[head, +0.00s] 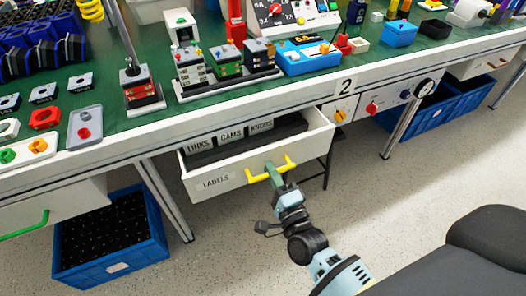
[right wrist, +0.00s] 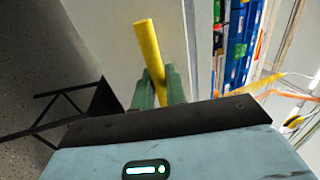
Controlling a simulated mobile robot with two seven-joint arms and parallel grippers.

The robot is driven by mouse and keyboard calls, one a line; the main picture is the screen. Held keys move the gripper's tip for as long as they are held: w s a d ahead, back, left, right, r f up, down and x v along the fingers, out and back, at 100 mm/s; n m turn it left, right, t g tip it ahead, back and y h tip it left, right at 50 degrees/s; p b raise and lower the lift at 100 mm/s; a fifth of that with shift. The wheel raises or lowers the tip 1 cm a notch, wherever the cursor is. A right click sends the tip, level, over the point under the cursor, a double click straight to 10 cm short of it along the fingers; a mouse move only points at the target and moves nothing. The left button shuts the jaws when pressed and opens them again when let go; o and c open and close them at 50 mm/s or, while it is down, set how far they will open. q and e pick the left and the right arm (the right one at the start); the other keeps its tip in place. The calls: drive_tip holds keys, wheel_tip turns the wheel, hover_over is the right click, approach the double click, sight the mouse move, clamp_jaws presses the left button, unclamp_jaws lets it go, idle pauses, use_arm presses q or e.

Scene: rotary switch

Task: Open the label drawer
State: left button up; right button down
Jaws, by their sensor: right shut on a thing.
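The label drawer (head: 217,181) is white, marked LABELS, and stands pulled out from under the workbench in the head view. Inside it, dividers marked LINKS, CAMS and KNOBS show above a dark interior. Its yellow bar handle (head: 289,165) is on the front face. My right gripper (head: 272,172) is shut on the handle, its green fingers around the bar. In the right wrist view the yellow handle (right wrist: 149,50) stands between the green fingers (right wrist: 156,86), with the pale drawer front behind. My left gripper is not in view.
The green workbench (head: 300,88) holds switch stacks, blue trays and small parts. Another drawer with a green handle (head: 24,227) is at left. A blue crate (head: 110,240) stands on the floor below, beside a table leg (head: 165,200). A dark seat (head: 488,235) is at right.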

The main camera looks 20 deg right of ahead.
drive_tip(key=s+p, duration=0.3)
drive_tip(key=s, duration=1.1)
drive_tip(key=shift+s+d, duration=0.2)
drive_tip(key=shift+d, duration=0.05)
drive_tip(key=c, duration=1.6)
unclamp_jaws()
drive_tip(key=shift+o, duration=0.4)
